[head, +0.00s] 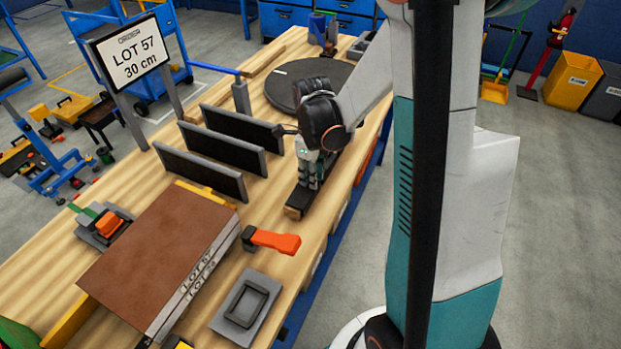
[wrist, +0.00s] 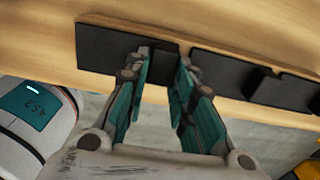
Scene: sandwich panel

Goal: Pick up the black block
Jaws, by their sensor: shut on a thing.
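The black block (head: 298,203) is long and low, with a tan end facing the front. In the head view it is at the right side of the wooden workbench, and I cannot tell whether it touches the top. My gripper (head: 308,182) points down over it, shut on it. In the wrist view the dark block (wrist: 105,47) runs between the fingers of my gripper (wrist: 163,78). The fingers hide part of it.
Three dark upright panels (head: 200,174) stand left of my gripper. A dark round turntable (head: 285,88) lies behind it. An orange-handled clamp (head: 275,240), a grey frame (head: 245,304) and a brown panel (head: 155,255) lie in front. The workbench's right edge (head: 345,205) is close.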

